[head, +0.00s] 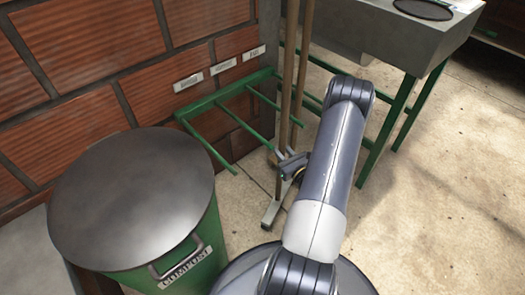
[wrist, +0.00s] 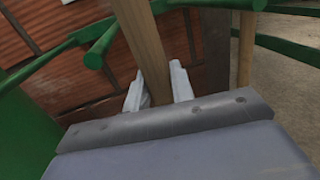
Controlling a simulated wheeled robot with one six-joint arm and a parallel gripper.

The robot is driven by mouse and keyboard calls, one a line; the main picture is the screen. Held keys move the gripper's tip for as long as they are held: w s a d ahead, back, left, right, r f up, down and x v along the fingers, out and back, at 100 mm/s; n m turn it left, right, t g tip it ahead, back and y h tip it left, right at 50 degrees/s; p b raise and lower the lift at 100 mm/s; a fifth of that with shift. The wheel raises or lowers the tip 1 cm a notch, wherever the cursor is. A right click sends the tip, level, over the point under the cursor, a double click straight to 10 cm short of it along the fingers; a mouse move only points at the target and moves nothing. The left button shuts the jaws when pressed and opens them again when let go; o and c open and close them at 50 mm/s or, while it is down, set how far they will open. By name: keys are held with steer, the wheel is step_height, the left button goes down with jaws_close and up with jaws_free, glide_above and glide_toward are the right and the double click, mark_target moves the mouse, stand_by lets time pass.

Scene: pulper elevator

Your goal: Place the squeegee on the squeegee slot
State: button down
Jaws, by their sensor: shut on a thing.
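My gripper (head: 288,165) is shut on the wooden handle of the squeegee (head: 281,115), low down above its grey foot (head: 270,213), which is near the floor. The handle stands close to upright. In the wrist view the handle (wrist: 143,45) passes between the two pale fingers of my gripper (wrist: 156,90). The green wall rack (head: 200,104) has several prongs with slots between them, left of the handle. Small labels (head: 188,82) on the wall above mark the slots. Their words are too small to read, so I cannot tell which is the squeegee slot.
A second wooden pole (head: 303,70) stands just behind the squeegee handle, by the rack's right end. A green compost bin (head: 205,245) with a grey lid stands at left. A grey sink (head: 400,40) on green legs is at upper right. Open concrete floor lies to the right.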

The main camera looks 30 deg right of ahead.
steer(key=w+a+b, duration=0.1)
steer(key=w+b, duration=0.1)
steer(key=w, duration=0.7)
step_height(320, 180, down, 7)
steer(key=b, duration=0.3)
steer(key=shift+w+a+b, duration=0.2)
steer(key=shift+w+b, duration=0.2)
steer(key=c, duration=1.2)
jaws_free()
steer(key=shift+f, duration=0.1)
steer(key=s+p, duration=0.3)
steer(key=s, duration=0.9)
steer(key=shift+a, duration=0.35)
